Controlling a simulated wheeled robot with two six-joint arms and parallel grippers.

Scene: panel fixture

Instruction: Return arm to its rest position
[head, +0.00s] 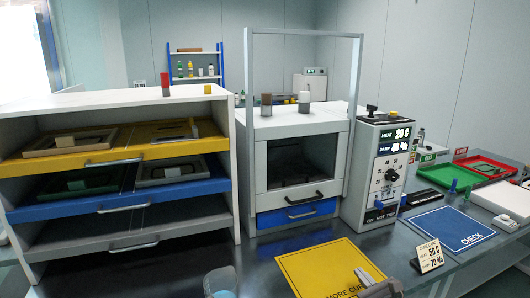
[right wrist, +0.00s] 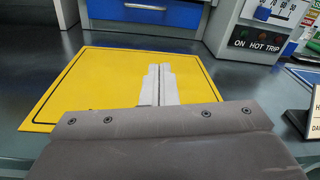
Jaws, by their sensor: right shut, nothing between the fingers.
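My right gripper (head: 368,279) shows at the bottom of the head view, over the right part of the yellow mat (head: 308,268). In the right wrist view its two pale fingers (right wrist: 158,84) lie side by side, shut and empty, with the yellow mat (right wrist: 95,85) behind them. I cannot tell its exact height above the mat. My left gripper is not clearly in view.
A shelf unit (head: 238,180) with pull-out trays stands left. A cabinet with a blue drawer (head: 297,216) and a control box (head: 379,170) stand behind the mat. A sign (head: 428,255), blue CHECK mat (head: 450,230), green tray (head: 447,174) and red tray (head: 487,166) lie right.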

